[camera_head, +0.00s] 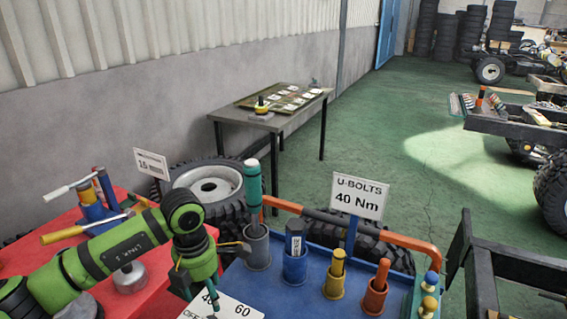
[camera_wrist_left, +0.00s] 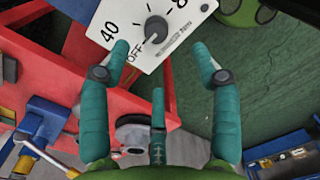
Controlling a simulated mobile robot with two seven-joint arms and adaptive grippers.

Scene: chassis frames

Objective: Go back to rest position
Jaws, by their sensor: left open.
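My left gripper (camera_head: 208,284) is at the end of the green arm that comes in from the left. It hangs in front of the blue tool stand, near a white dial panel (camera_head: 232,307) marked 40, 60 and OFF. In the left wrist view its teal fingers (camera_wrist_left: 162,62) are spread apart with nothing between them. The dial panel (camera_wrist_left: 143,52) shows beyond the fingertips, its knob by the OFF mark. My right gripper is not in view.
The blue stand (camera_head: 315,290) holds several upright tools, one with a teal handle (camera_head: 253,182), close beside my left gripper. A red table (camera_head: 30,253) with tools is at left. A wheel (camera_head: 210,184) and a grey table (camera_head: 268,123) stand behind. Green floor (camera_head: 410,190) is clear beyond.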

